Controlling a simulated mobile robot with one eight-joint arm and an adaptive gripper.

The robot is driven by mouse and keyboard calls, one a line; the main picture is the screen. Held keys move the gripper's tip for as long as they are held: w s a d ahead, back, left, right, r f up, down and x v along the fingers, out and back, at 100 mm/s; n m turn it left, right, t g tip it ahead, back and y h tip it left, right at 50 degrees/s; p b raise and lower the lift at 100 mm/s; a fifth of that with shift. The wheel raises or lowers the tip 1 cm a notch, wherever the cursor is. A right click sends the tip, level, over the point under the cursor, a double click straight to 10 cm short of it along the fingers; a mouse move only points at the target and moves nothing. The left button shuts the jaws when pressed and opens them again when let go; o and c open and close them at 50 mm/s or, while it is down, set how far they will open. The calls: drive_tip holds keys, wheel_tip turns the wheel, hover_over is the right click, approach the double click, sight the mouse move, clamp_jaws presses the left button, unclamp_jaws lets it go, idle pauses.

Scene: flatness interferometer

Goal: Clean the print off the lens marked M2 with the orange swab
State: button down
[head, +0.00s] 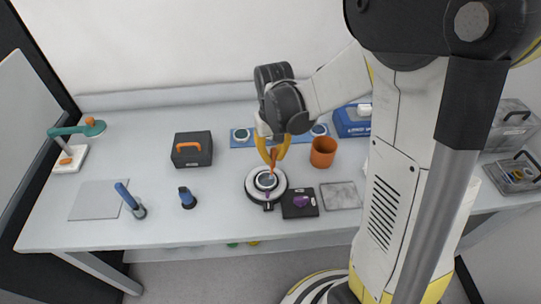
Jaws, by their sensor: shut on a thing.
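My gripper (273,150) has yellow fingers and is shut on the orange swab (273,159), which points down. A lens (266,181) sits in a round white and dark holder (251,190) on the bench, right below the swab. The swab's lower end is at or just above the lens; I cannot tell whether they touch. Two more round lens-like discs sit on a blue strip (258,140) behind my gripper, one at its left end (241,135) and one at its right end (319,130). No M2 marking or print is readable at this size.
An orange cup (323,152) and a dark pad (290,210) with a purple item (301,201) are right of the holder. A dark case (193,149), small blue tool (187,198) and blue-handled tool (130,200) are left. The front-left bench (90,236) is mostly clear.

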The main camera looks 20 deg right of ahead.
drive_tip(key=shift+r, duration=0.1)
drive_tip(key=shift+r+p, duration=0.4)
drive_tip(key=shift+r, duration=0.05)
idle(0.4)
drive_tip(key=a, duration=0.1)
drive_tip(key=w+a, duration=0.1)
drive_tip(key=a, duration=0.1)
drive_tip(key=shift+a, duration=0.15)
drive_tip(key=shift+f+b, duration=0.55)
drive_tip(key=shift+b, duration=0.1)
idle(0.5)
drive_tip(key=shift+s+d, duration=0.15)
drive_tip(key=shift+d, duration=0.4)
